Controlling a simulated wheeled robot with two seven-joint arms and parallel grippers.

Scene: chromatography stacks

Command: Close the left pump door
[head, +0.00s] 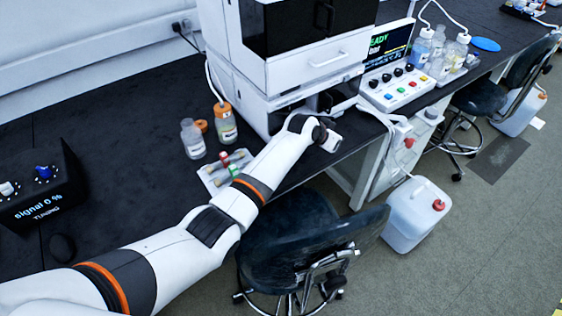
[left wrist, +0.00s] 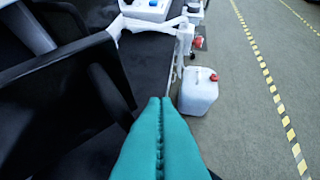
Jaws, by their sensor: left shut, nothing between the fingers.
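The white instrument stack (head: 305,72) stands on the dark bench. Its lower module (head: 262,106) has a dark recess in its front, partly hidden by my left arm. I cannot tell the pump door clearly from this module, nor how far it stands open. In the left wrist view, large dark panels (left wrist: 60,85) fill the left side close to the fingers; contact cannot be told. My left gripper (left wrist: 160,101) has teal fingers pressed together with nothing between them. In the head view its hand is at the bench's front edge before the lower module. My right gripper is out of view.
A control box with buttons (head: 398,88) stands right of the stack. Bottles (head: 225,122) and a small tray (head: 214,180) sit left of it. A dark chair (head: 300,235) is below my arm. A white canister (head: 416,215) stands on the floor.

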